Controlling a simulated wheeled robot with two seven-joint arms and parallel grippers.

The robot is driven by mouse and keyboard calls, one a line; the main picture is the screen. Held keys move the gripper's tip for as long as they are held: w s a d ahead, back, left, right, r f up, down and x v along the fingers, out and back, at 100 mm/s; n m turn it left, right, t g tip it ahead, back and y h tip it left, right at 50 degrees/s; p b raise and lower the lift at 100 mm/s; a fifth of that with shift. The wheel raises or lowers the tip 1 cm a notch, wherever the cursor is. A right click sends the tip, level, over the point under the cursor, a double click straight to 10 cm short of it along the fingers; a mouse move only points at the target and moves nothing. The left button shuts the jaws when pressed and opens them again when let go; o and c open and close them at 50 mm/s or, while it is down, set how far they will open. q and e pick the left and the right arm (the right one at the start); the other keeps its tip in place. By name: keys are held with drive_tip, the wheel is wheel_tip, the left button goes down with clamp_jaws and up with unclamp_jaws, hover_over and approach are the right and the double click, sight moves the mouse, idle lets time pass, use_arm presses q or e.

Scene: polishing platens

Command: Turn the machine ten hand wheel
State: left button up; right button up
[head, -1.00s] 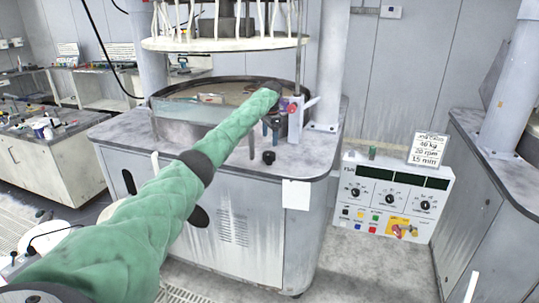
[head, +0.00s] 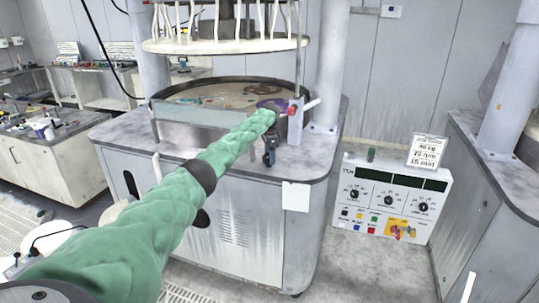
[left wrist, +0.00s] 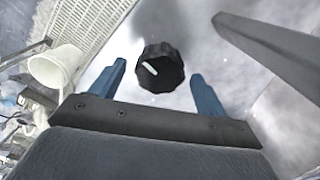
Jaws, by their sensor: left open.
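The black ribbed knob with a white pointer mark (left wrist: 160,68), which I take as the hand wheel, stands on the grey top of the polishing machine (head: 318,152). In the left wrist view it sits between and slightly beyond the blue fingertips of my left gripper (left wrist: 158,72), with a gap on each side. The gripper is open and holds nothing. In the head view the left gripper (head: 269,157) is low over the machine's front corner and mostly covers the knob. My right gripper is not in view.
A grey post with a red part (head: 294,112) stands close behind the gripper, beside the round platen basin (head: 190,88). A white disc (head: 225,45) hangs above the basin. A control box with dials (head: 390,195) is at the right. A white cup (left wrist: 57,66) shows in the wrist view.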

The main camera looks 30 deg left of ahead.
use_arm(q)
drive_tip(key=shift+f, duration=0.6)
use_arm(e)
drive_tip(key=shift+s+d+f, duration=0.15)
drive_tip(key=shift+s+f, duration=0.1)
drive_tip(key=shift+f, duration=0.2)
use_arm(q)
drive_tip(key=c, duration=1)
drive_tip(key=shift+o, duration=0.2)
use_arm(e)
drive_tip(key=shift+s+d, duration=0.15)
